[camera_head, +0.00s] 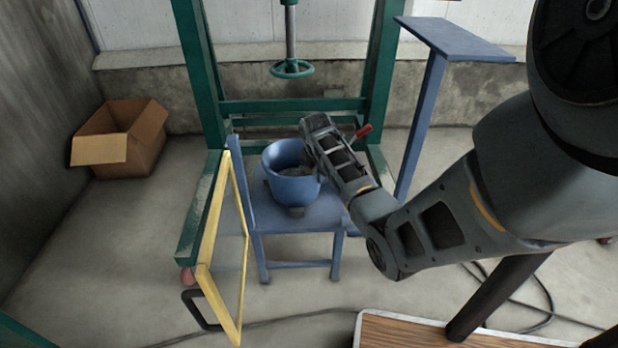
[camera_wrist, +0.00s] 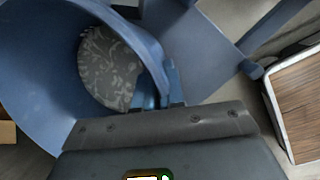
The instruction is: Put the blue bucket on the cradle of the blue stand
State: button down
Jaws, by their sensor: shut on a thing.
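The blue bucket (camera_head: 284,188) is in the middle of the head view, roughly upright, with grey matter inside. My gripper (camera_head: 312,152) reaches it from the right and is shut on its rim. The wrist view shows the fingers (camera_wrist: 160,92) on the wall of the bucket (camera_wrist: 40,60), with a grey patterned surface inside. A low blue stand (camera_head: 325,213), with legs and a tall left post, is beneath the bucket; its top also shows in the wrist view (camera_wrist: 205,45). I cannot tell whether the bucket touches it. The bucket hides part of the stand's top.
A green press frame (camera_head: 205,75) with a handwheel (camera_head: 291,69) stands behind. A yellow frame (camera_head: 207,260) is at left. A tall blue post with a flat top (camera_head: 455,42) stands at right. A cardboard box (camera_head: 125,150) is far left. A wood-topped table (camera_head: 430,335) is in front.

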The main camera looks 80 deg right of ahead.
jog(key=shift+f, duration=0.2)
dwell(0.3)
jog(key=c, duration=1.6)
grip_release()
jog(key=shift+f, duration=0.15)
jog(key=shift+c, duration=0.2)
jog(key=o, duration=0.4)
jog(key=p+v, duration=0.4)
jog(key=v, duration=0.8)
